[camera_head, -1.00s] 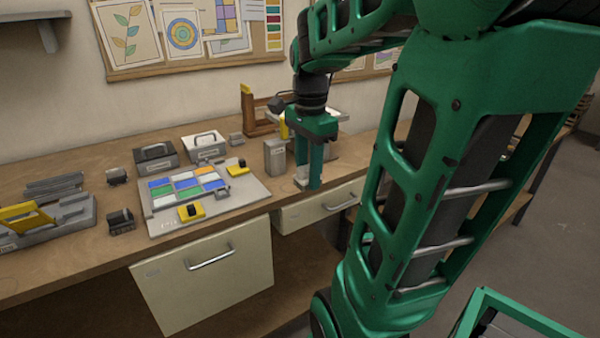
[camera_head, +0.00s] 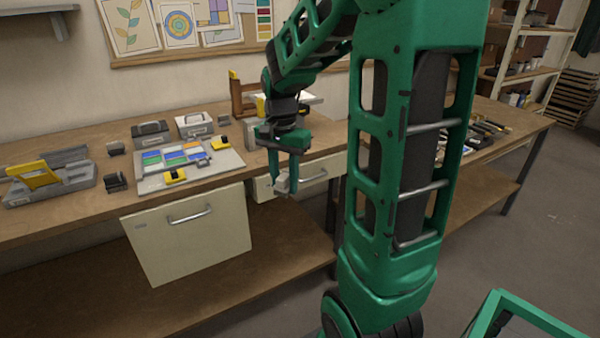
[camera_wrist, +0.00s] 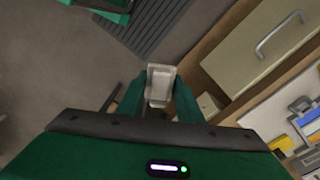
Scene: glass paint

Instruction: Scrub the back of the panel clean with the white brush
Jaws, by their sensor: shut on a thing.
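My gripper (camera_head: 287,186) is shut on a small pale block, which looks like the white brush (camera_head: 282,183). It hangs in front of the bench edge, by the drawer fronts. In the wrist view the brush (camera_wrist: 160,84) sits between both fingertips, light grey-white, with its bristles not clear. The panel of blue, green, white and orange glass pieces (camera_head: 172,157) lies on a grey board (camera_head: 232,160) on the bench, left of my gripper and apart from it. Its back is not in view.
Yellow-and-black blocks (camera_head: 176,176) sit on the board. Grey boxes (camera_head: 194,124) stand behind it. A wooden stand (camera_head: 240,97) is at the back. A grey rack with a yellow part (camera_head: 38,176) is at left. A cream drawer (camera_head: 190,235) hangs below the bench (camera_head: 90,215).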

